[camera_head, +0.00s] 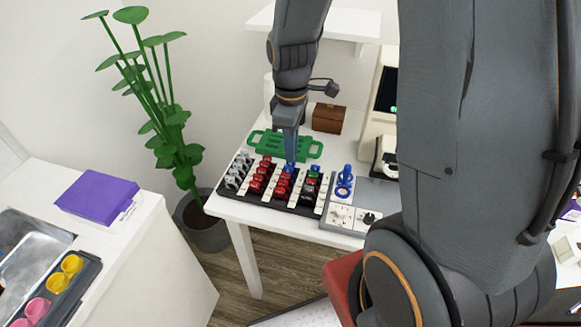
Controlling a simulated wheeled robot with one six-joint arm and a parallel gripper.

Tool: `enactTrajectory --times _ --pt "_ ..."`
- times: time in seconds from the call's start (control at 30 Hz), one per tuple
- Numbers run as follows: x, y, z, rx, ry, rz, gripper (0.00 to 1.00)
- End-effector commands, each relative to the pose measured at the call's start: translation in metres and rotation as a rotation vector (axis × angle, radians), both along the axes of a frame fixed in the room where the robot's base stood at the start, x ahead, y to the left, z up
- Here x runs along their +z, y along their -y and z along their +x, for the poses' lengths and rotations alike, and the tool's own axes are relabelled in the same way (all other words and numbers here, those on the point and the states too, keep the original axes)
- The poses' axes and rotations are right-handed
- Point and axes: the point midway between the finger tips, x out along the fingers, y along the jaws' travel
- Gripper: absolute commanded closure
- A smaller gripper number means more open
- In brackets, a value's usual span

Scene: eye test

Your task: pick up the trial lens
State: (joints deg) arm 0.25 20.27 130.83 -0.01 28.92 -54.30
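A black lens case (285,206) with white dividing strips lies on the white table. Several trial lenses stand in its rows: silver ones (236,172) at the left, red ones (260,178) in the middle, and red, black, green and blue ones at the right. My gripper (290,167) points straight down over the middle rows, with its tip at or just above the lenses there. The tip looks narrow and bluish. I cannot tell whether it is open, or whether it touches or holds a lens. The lenses directly under it are partly hidden.
A green handled tray (262,140) lies behind the case, and a brown box (328,118) stands further back. A grey control panel (357,221) with a blue joystick (345,180) adjoins on the right. A potted plant (203,222) stands left of the table (228,209). My arm hides much of the right.

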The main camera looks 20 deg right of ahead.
Motion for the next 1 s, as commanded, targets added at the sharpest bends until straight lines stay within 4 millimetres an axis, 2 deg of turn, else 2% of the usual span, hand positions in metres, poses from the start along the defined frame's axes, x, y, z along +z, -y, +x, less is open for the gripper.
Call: enactTrajectory --times 0.2,0.37,0.63,0.67,0.7,0.73,1.0 --pt "-0.026 -0.001 0.001 -0.001 -0.003 0.000 0.91" --pt "-0.039 -0.001 0.001 -0.001 -0.001 0.000 0.91" --pt "-0.041 -0.001 0.001 -0.001 0.000 0.000 0.91" --pt "-0.041 -0.001 0.001 -0.001 0.000 0.000 0.92" --pt "-0.041 -0.001 0.001 -0.001 0.000 0.000 0.99" --pt "-0.041 -0.001 0.001 -0.001 0.000 0.000 1.00" --pt "-0.041 -0.001 0.001 -0.001 0.000 0.000 1.00"
